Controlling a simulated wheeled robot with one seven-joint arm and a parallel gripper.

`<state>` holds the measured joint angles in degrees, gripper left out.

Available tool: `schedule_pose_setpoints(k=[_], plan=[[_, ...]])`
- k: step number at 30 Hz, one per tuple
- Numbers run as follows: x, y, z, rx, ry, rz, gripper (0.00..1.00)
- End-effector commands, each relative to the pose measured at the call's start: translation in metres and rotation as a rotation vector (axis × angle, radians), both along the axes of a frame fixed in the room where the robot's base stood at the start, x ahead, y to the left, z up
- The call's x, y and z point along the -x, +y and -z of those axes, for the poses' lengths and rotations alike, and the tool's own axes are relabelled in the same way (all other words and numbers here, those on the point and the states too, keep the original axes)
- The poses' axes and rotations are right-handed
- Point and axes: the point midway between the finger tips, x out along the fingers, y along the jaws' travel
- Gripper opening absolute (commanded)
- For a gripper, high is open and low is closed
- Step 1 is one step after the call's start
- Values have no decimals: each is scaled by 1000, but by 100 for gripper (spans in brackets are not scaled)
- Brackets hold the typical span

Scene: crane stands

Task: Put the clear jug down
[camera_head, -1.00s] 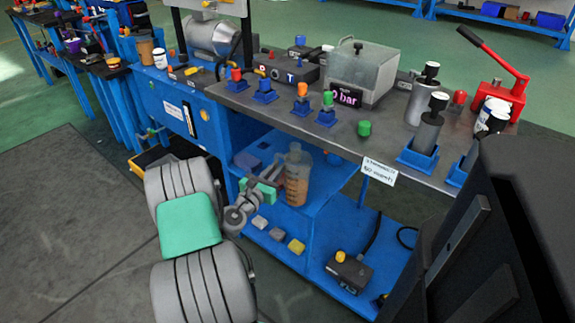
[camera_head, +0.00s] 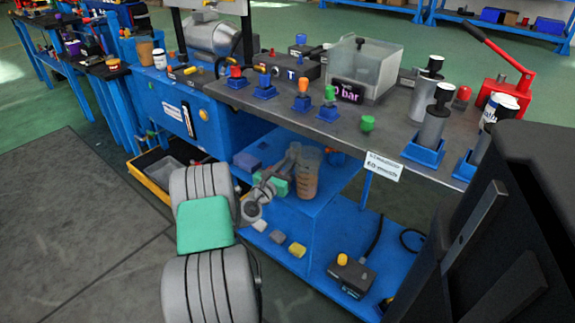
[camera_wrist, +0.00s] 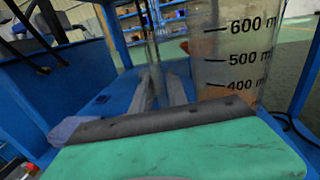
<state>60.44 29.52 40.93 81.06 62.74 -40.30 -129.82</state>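The clear jug (camera_head: 308,178) has dark volume marks and a brownish content. It stands upright over the blue middle shelf (camera_head: 335,172), under the grey bench top. I cannot tell whether its base touches the shelf. In the wrist view the jug (camera_wrist: 228,55) fills the upper right, with its base hidden behind my green palm. My gripper (camera_wrist: 162,88) has its two grey fingers close together to the left of the jug's body, at a narrow clear upright part that looks like its handle. In the head view my gripper (camera_head: 283,168) reaches the jug from the left.
A purple block (camera_head: 247,161) lies left on the same shelf. The lower shelf holds grey and yellow blocks (camera_head: 297,250) and a dark box with a yellow knob (camera_head: 350,275). The bench top (camera_head: 340,130) above carries valves and a clear tank (camera_head: 365,68). A post stands right of the jug.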

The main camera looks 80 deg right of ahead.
Motion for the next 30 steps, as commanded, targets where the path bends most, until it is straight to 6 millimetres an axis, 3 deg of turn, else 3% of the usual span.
schedule_pose_setpoints(k=[5,15,30], plan=[[0,0,0,0,0,0,35],[-1,3,-4,-1,1,-1,36],[-26,108,-4,-2,3,-3,36]])
